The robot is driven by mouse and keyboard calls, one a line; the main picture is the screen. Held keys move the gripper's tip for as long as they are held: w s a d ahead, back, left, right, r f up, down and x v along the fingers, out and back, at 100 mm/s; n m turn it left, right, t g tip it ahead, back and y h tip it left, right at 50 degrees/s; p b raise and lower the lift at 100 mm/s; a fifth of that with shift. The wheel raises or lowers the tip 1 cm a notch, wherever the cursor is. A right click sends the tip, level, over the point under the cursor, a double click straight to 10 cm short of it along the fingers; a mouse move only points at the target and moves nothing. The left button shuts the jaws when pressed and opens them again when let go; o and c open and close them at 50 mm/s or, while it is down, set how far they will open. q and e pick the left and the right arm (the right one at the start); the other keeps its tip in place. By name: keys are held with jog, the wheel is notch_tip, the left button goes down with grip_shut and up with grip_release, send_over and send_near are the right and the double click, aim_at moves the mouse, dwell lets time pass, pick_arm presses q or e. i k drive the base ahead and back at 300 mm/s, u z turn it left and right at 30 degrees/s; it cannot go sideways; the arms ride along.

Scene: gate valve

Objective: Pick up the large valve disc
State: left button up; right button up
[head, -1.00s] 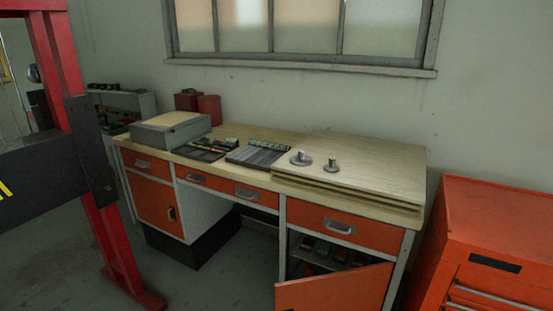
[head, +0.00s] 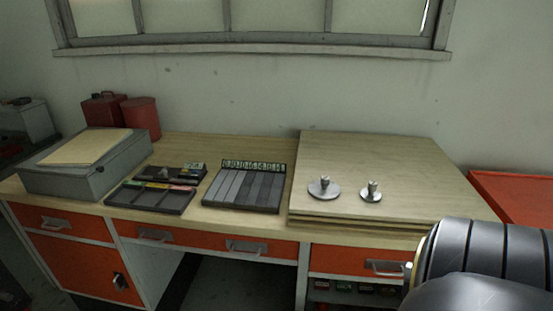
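The large valve disc (head: 324,190) is a flat grey metal disc with a short stem standing up from its middle. It lies on the raised wooden boards (head: 400,165) at the right part of the workbench, near their front left corner. A smaller disc (head: 371,193) of the same kind lies just to its right, a small gap apart. Part of my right arm shows at the lower right, in front of the bench. Its gripper is out of view, and so is my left gripper.
A tray of grey strips (head: 242,188) and a dark organiser tray (head: 150,199) lie left of the boards. A grey box (head: 85,175) and red cans (head: 142,118) stand at the left. A red cabinet (head: 520,205) is at the right. The boards behind the discs are clear.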

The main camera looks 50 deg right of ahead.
aim_at(324, 189)
jog(key=i, duration=1)
jog(key=z, duration=1.95)
jog(key=i, duration=0.75)
jog(key=z, duration=2.25)
